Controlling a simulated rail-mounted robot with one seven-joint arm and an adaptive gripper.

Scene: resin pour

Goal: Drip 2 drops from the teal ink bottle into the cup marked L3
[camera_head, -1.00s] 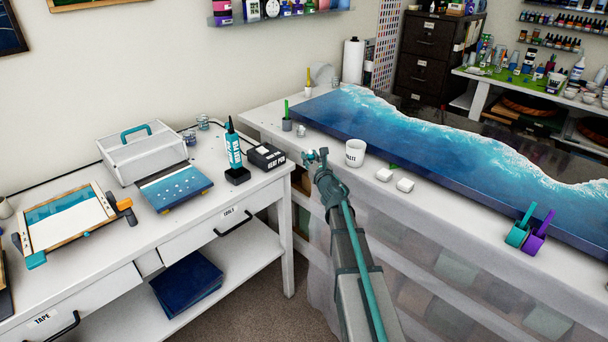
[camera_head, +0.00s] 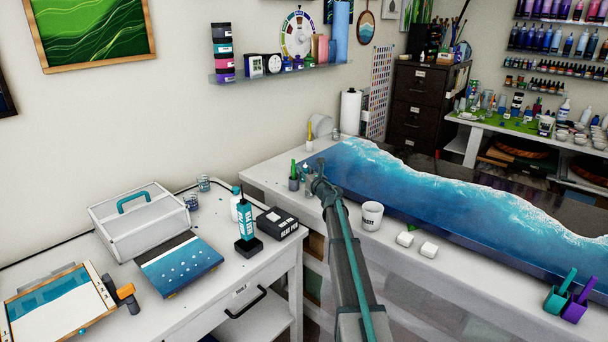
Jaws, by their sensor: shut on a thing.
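My gripper (camera_head: 314,178) is at the far end of my arm, over the left end of the workbench, just right of a dark cup holding a green stick (camera_head: 293,180). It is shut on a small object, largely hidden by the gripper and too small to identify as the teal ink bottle. Two small clear cups stand at the back of the left table, one farther back (camera_head: 203,183) and one nearer (camera_head: 190,201). No L3 mark can be read on any cup.
A white cup (camera_head: 371,217) stands right of my arm, near two white blocks (camera_head: 428,249). A long blue wave panel (camera_head: 430,195) fills much of the bench. A teal bottle (camera_head: 246,215), a black box (camera_head: 277,222) and a white case (camera_head: 140,216) occupy the left table.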

